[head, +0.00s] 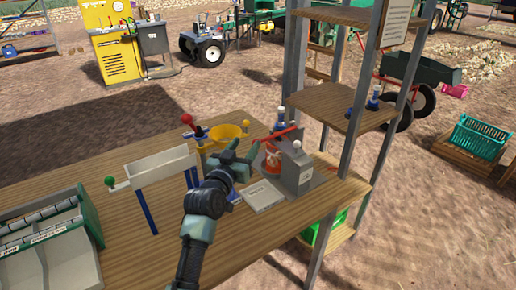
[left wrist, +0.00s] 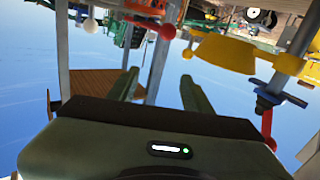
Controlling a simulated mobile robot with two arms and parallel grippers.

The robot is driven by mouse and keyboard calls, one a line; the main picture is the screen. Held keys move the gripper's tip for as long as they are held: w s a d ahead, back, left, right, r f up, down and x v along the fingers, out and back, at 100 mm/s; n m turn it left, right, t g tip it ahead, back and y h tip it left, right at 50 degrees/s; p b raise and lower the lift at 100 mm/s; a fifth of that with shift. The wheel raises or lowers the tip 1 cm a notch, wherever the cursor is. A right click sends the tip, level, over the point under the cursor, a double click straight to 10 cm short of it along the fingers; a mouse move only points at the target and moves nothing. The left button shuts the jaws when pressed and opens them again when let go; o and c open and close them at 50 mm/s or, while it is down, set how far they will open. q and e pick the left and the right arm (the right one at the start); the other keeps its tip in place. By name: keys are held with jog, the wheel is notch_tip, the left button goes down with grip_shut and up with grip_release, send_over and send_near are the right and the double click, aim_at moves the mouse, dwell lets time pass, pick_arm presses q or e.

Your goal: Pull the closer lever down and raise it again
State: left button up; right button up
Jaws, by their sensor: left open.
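The closer, a grey box-like device (head: 293,172), stands on the right part of the wooden table. A red lever arm (head: 280,134) slants across its top, and a white knob (head: 297,144) shows at its right side. My left gripper (head: 244,148) is open just left of the device, above the table, with nothing seen between its fingers. In the left wrist view its two fingers (left wrist: 161,86) are spread apart. A red ball knob (left wrist: 167,32) on a red bar and a white ball (left wrist: 91,25) appear beyond them. My right gripper is not in view.
A yellow funnel (head: 225,132) stands behind the gripper. A white tray on blue legs (head: 160,167) and a green-sided bin (head: 88,215) are to the left. A flat white box (head: 263,196) lies before the device. A shelf post (head: 350,150) rises close on the right.

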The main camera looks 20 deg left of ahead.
pick_arm(q)
notch_tip(320, 180, down, 6)
jog(key=r+b, duration=0.1)
jog(key=b, duration=0.3)
jog(key=w, duration=0.8)
jog(key=shift+d+f, duration=0.15)
jog(key=shift+d, duration=0.1)
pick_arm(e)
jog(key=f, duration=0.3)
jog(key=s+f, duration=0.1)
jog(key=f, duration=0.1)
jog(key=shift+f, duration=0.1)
pick_arm(q)
jog(key=shift+w, duration=0.1)
grip_shut()
